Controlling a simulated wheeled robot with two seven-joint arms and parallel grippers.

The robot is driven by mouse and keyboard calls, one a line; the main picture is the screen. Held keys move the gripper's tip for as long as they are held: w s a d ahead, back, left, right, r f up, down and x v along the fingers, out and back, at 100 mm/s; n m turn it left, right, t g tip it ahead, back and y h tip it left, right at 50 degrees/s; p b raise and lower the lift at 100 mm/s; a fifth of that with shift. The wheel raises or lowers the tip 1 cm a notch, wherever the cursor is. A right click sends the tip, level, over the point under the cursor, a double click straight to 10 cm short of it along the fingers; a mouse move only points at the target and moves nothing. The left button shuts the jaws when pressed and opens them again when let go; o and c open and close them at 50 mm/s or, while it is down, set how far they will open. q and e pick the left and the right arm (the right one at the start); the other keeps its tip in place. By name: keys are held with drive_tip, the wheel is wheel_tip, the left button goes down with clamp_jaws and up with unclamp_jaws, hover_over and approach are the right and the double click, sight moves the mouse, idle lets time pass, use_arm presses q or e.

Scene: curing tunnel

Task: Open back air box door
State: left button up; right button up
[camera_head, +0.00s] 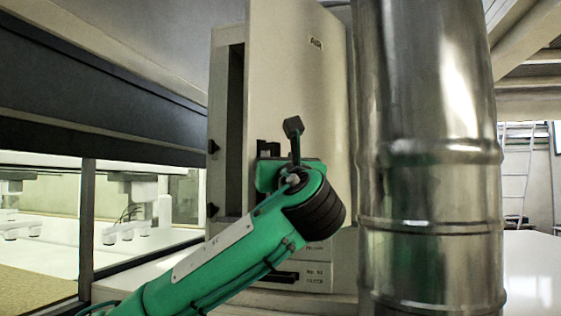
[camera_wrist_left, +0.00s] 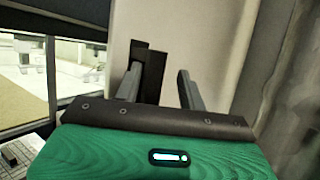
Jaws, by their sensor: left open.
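The air box door (camera_head: 300,80) is a tall beige panel in the middle of the head view. It stands ajar, with a dark gap along its left side between it and the box frame (camera_head: 219,110). The door also fills the middle of the left wrist view (camera_wrist_left: 210,35). My left gripper (camera_head: 270,153) is at the door's lower left, largely hidden behind my green wrist. In the left wrist view its two grey fingers (camera_wrist_left: 159,85) are apart, with a dark handle (camera_wrist_left: 153,72) showing near the left finger. Contact cannot be told. My right gripper is out of view.
A large shiny metal duct (camera_head: 428,150) stands close on the right of the door. A dark beam (camera_head: 100,90) and a window area lie to the left. A labelled drawer-like filter unit (camera_head: 315,275) sits below the door. A white surface shows at the right.

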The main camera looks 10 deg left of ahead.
use_arm(q)
drive_tip(key=b+v, duration=0.6)
drive_tip(key=v, duration=0.7)
drive_tip(key=shift+s+f, duration=0.15)
drive_tip(key=shift+s, duration=0.15)
drive_tip(key=shift+d, duration=0.15)
